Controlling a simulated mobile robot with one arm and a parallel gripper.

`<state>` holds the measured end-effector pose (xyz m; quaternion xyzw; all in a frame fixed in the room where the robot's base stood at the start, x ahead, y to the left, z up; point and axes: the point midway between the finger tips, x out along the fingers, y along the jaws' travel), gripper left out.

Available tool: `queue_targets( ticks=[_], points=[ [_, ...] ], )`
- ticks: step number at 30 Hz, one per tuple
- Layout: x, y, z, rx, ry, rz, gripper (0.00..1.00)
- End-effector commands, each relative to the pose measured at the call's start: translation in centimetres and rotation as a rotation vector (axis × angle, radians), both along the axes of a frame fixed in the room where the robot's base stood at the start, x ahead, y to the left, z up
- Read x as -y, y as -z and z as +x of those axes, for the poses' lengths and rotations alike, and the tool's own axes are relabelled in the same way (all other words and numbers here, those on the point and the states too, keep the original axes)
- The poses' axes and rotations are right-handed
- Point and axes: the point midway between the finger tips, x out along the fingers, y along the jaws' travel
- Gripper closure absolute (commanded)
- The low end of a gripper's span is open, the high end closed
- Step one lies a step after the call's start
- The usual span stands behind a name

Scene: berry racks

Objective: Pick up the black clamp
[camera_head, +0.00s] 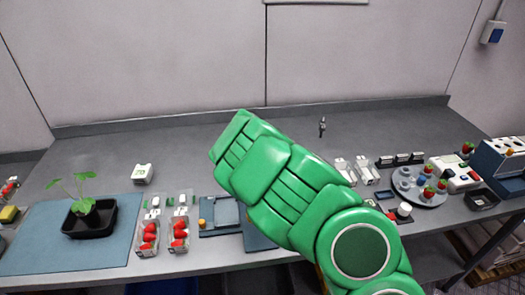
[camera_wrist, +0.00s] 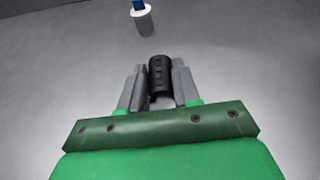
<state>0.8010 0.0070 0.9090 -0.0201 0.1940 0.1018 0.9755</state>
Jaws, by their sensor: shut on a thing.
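The black clamp (camera_wrist: 159,74) shows in the wrist view as a short, dark, ribbed piece. It sits between the two grey fingers of my gripper (camera_wrist: 160,84), which is shut on it. Part of its lower end is hidden by the fingers. Grey tabletop is behind it, and I cannot tell whether the clamp is lifted off the surface. In the head view my green arm covers the middle of the bench and hides the gripper and the clamp.
In the head view, a small dark upright item (camera_head: 322,127) stands at the back of the bench (camera_head: 390,120). Strawberry punnets (camera_head: 148,238), a potted plant (camera_head: 88,217) and a round rack (camera_head: 419,186) line the front.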

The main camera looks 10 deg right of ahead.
Motion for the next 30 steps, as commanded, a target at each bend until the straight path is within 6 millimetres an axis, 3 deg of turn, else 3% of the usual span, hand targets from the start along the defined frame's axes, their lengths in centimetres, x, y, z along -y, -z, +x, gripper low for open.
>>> queue_targets(
  ticks=[8, 21, 30],
  points=[
    [0.0, -0.8, 0.0, 0.002, -0.001, -0.001, 0.97],
    [0.1, -6.5, 0.0, 0.004, 0.0, -0.004, 0.97],
    [0.0, -9.3, 0.0, 0.001, -0.002, -0.001, 0.97]
  ],
)
